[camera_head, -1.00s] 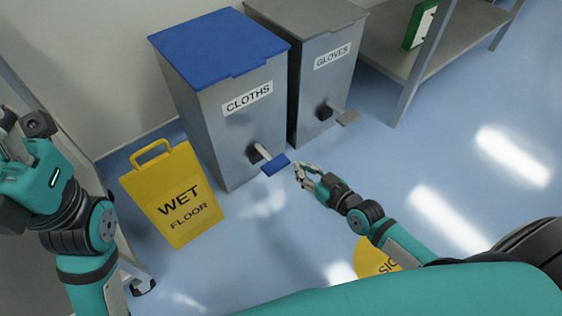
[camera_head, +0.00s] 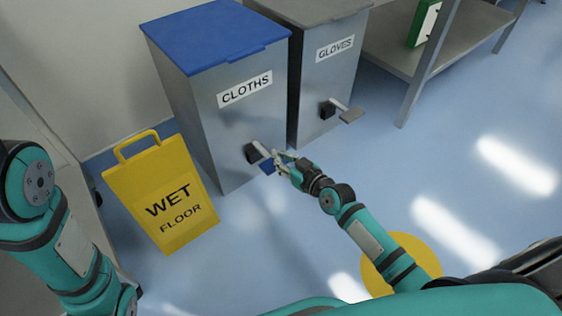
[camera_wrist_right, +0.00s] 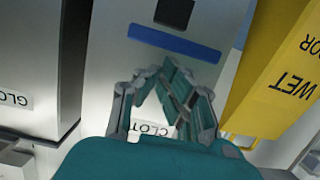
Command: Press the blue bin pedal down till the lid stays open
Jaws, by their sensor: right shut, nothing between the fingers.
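The steel bin (camera_head: 213,125) marked CLOTHS has a shut blue lid (camera_head: 215,38). Its pedal, with a blue pad (camera_head: 267,167), sticks out low on the front. In the right wrist view the blue pad (camera_wrist_right: 175,42) lies beyond my fingertips. My right gripper (camera_head: 280,158) is shut and empty at the pedal, partly covering the pad's right side; I cannot tell whether it touches. The right wrist view shows its fingers (camera_wrist_right: 166,72) drawn together. My left gripper is out of view; only its arm shows at the left.
A second steel bin (camera_head: 325,75) marked GLOVES, with a grey pedal (camera_head: 352,115), stands right beside it. A yellow wet-floor sign (camera_head: 165,195) stands at the left. A steel shelf (camera_head: 398,55) is at the right. Blue floor is open in front.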

